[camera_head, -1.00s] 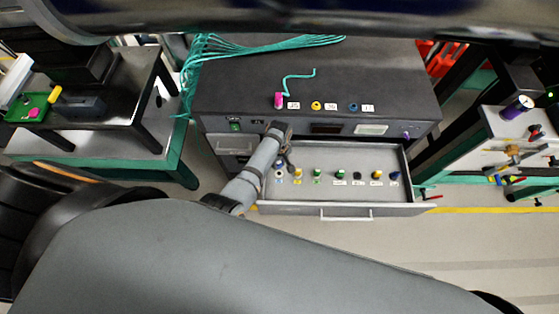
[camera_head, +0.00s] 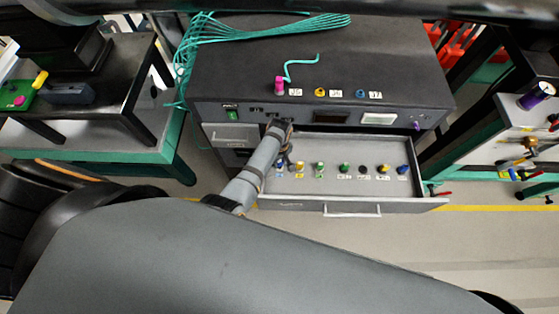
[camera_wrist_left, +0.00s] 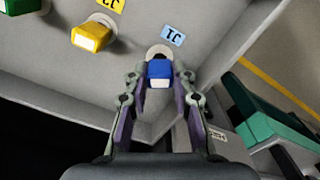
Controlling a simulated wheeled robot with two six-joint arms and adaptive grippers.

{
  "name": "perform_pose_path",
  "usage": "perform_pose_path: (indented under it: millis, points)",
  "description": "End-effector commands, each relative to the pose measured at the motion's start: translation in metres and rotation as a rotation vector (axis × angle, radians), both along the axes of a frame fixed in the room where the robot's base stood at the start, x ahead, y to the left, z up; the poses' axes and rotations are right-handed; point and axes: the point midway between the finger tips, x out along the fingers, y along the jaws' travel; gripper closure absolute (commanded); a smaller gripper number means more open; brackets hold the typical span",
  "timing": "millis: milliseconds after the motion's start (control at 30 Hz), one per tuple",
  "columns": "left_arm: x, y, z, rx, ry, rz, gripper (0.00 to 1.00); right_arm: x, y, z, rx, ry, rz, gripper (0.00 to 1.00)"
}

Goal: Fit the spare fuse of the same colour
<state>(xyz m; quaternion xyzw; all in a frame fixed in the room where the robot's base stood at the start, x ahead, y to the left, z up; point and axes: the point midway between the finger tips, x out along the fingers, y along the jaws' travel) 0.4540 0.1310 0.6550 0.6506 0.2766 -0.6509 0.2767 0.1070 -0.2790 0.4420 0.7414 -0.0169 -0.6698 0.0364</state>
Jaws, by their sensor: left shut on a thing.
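My left gripper (camera_head: 285,160) reaches down at the left end of the open drawer (camera_head: 418,200). In the left wrist view my gripper (camera_wrist_left: 159,80) is shut on a blue fuse (camera_wrist_left: 159,70) with a white end. A pale round base and a blue label lie just beyond the fuse; I cannot tell whether it is clear of the base. Other fuses stand in a row in the drawer: yellow (camera_head: 299,167), green (camera_head: 320,168), another green (camera_head: 344,167), black (camera_head: 364,169), yellow (camera_head: 383,169) and blue (camera_head: 402,169). My right gripper is not in view.
On the dark cabinet (camera_head: 240,75) stand a pink piece (camera_head: 280,85), a yellow one (camera_head: 320,91) and a blue one (camera_head: 360,93), with labels. Teal cables (camera_head: 215,45) lie across its back left. A bench (camera_head: 90,145) stands left and a white panel (camera_head: 495,135) right.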

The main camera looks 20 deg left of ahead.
Motion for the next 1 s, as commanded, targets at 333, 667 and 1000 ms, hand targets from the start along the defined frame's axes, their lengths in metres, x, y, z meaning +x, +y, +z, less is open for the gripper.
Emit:
perform_pose_path:
  millis: [333, 667, 1000]
  points:
    - [0.0, 0.0, -0.002, 0.0, 0.0, 0.0, 1.0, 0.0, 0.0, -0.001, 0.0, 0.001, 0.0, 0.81]
    - [0.0, 0.0, -0.007, 0.0, -0.001, 0.0, 1.0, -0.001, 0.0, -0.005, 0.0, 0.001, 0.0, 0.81]
    - [0.0, 0.0, -0.012, 0.001, -0.001, 0.0, 1.0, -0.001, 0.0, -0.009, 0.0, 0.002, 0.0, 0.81]
